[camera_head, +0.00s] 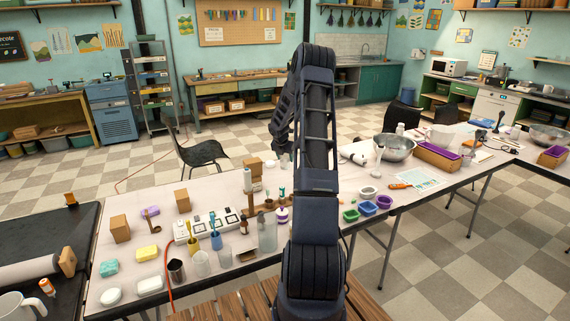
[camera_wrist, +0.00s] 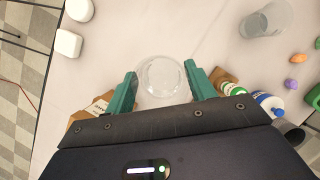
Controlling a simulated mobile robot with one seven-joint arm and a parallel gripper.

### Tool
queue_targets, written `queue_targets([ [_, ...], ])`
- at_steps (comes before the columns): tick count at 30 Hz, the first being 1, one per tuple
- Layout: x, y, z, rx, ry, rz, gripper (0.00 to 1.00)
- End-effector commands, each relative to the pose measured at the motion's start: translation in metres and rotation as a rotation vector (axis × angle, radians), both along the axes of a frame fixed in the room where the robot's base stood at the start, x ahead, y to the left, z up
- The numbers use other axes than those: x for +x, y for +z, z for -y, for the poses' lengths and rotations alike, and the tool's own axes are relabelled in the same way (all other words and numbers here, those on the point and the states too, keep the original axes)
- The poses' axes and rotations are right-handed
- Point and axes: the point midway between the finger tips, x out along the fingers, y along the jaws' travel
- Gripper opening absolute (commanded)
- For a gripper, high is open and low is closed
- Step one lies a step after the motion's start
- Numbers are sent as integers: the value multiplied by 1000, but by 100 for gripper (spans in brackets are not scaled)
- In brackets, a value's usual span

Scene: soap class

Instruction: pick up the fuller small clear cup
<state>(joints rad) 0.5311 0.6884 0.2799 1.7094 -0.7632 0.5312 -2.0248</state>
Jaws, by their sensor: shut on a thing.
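A clear round cup (camera_wrist: 160,78) is between the two green fingers of my gripper (camera_wrist: 160,88) in the wrist view, and the fingers are shut on its sides. I cannot make out how full it is. Another clear cup (camera_wrist: 266,20) stands apart at the upper right of that view, seemingly with little in it. In the head view my arm hides the gripper and most of what is around it. Two clear cups (camera_head: 201,263) (camera_head: 225,256) stand near the front edge of the table there.
The long pale table (camera_head: 335,222) is crowded at left with soap bars (camera_head: 148,253), wooden blocks (camera_head: 120,228), a power strip (camera_head: 212,222) and a tall clear container (camera_head: 267,236). Bottles (camera_wrist: 262,100) stand close right of my gripper. Small coloured tubs (camera_head: 367,208) stand right of my arm.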

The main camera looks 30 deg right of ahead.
Motion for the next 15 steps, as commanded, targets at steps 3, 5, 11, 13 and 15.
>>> queue_targets([
  [3, 0, 15, 2, -2, -3, 2, 30],
  [5, 0, 21, 1, -2, -2, 3, 30],
  [11, 0, 42, 1, -1, -2, 2, 30],
  [13, 0, 48, 1, -1, -1, 2, 30],
  [15, 0, 54, 1, -1, -2, 1, 30],
])
